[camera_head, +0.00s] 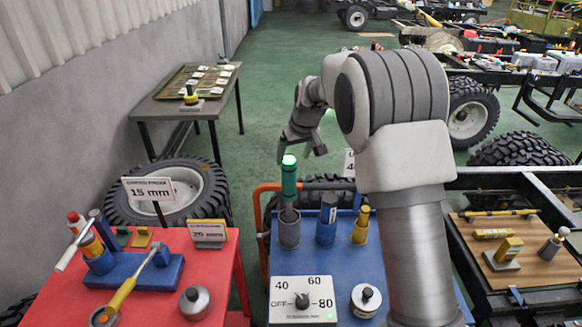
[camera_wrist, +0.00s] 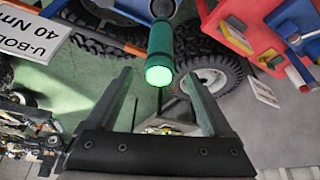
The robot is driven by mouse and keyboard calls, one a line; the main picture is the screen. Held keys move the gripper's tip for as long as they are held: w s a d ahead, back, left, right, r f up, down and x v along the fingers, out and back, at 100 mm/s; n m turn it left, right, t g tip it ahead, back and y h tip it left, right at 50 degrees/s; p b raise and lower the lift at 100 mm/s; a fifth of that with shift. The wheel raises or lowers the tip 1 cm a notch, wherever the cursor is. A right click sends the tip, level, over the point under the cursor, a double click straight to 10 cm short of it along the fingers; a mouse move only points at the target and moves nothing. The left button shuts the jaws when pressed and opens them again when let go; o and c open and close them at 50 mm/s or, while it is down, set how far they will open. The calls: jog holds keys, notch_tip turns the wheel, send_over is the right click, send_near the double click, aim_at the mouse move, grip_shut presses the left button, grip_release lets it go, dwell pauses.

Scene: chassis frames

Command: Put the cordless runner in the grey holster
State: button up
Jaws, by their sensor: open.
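The cordless runner (camera_head: 289,182) is a green upright tool with a glowing green top. Its lower end stands inside the grey holster (camera_head: 289,232), a cup on the blue table. My gripper (camera_head: 303,150) is above and just right of the runner's top, with its fingers apart. In the wrist view the runner (camera_wrist: 161,42) shows in the gap between the two open fingers, its lit end facing the camera, and nothing is gripped. The runner's tip is hidden inside the holster.
On the blue table (camera_head: 258,262) stand a dark blue cylinder (camera_head: 326,222), a yellow fitting (camera_head: 361,226), a dial box (camera_head: 303,300) and a round metal weight (camera_head: 366,299). A red table (camera_head: 150,310) with tools is left. Orange tubing (camera_head: 262,205) edges the blue table.

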jog(key=s+d+r+m, duration=0.1)
jog(key=s+d+r, duration=0.3)
jog(key=s+r, duration=0.5)
jog(key=s+d+r+m, duration=0.1)
jog(key=s+d+r, duration=0.4)
jog(key=s, duration=0.7)
jog(key=s+d+f+m+h, duration=0.1)
jog(key=s, duration=0.9)
jog(key=s+d+f+m+t, duration=0.1)
jog(key=s+d, duration=0.1)
jog(key=s, duration=0.7)
jog(key=shift+s+d+f+m+h, duration=0.15)
jog(key=shift+s+d+m+h, duration=0.15)
jog(key=shift+s+h, duration=0.1)
jog(key=shift+f+b, duration=0.55)
jog(key=shift+b, duration=0.15)
